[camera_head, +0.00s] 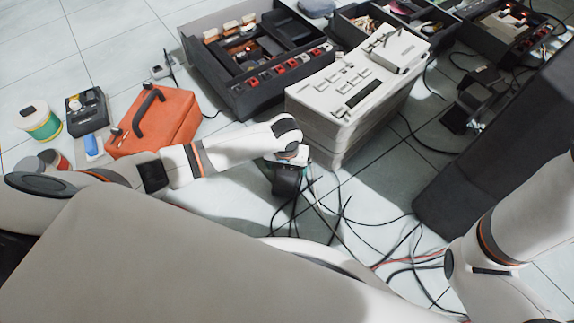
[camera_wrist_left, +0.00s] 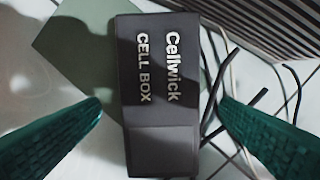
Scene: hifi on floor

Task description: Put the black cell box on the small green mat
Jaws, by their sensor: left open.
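The black cell box (camera_wrist_left: 160,145), lettered "Cellwick CELL BOX", lies between the two green fingers of my left gripper (camera_wrist_left: 160,103) in the left wrist view. The fingers are open, with a gap on each side of the box. The small green mat (camera_wrist_left: 62,50) shows behind the box at upper left. The box overlaps the mat in the picture; I cannot tell whether it rests on it. In the head view my left gripper (camera_head: 287,180) points down beside the white unit; the mat is hidden there. My right gripper is out of view.
A white hi-fi unit (camera_head: 345,85) stands just right of my left gripper. Black and red cables (camera_head: 345,225) lie on the tiles nearby. A tall dark speaker-like block (camera_head: 480,160) stands at right. An orange case (camera_head: 160,120) and an open dark crate (camera_head: 240,85) stand farther left and back.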

